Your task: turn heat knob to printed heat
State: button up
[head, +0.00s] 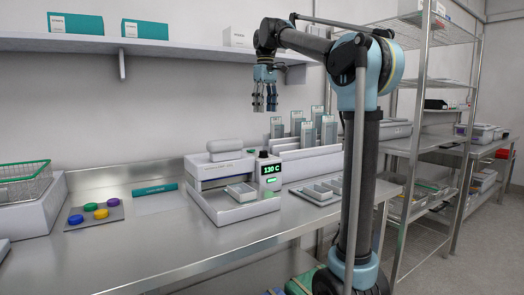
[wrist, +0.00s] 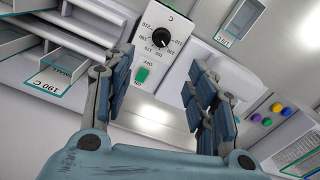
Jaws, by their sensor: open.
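The heat knob (wrist: 160,38) is a small black dial on a white panel in the wrist view, ringed by printed numbers. Its exact pointer setting is too small to read. The sealer (head: 240,190) stands on the bench in the head view, and its display (head: 270,169) reads 130 C in green. A card or pouch label (wrist: 52,84) at the left of the wrist view reads 190 C. My gripper (head: 265,100) hangs open and empty above the machine; in the wrist view its fingers (wrist: 162,88) are spread either side of the panel, apart from the knob.
A green switch (wrist: 142,75) sits beside the knob. Trays (head: 318,192) and a rack of upright pouches (head: 310,130) stand right of the sealer. Coloured discs (head: 92,211) lie on a mat at left, near a wire basket (head: 25,180). A shelf (head: 120,47) runs above.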

aim_at(263, 154)
jog(key=f, duration=1.7)
jog(key=shift+w+a+f, duration=0.1)
jog(key=shift+a, duration=0.25)
jog(key=c, duration=1.1)
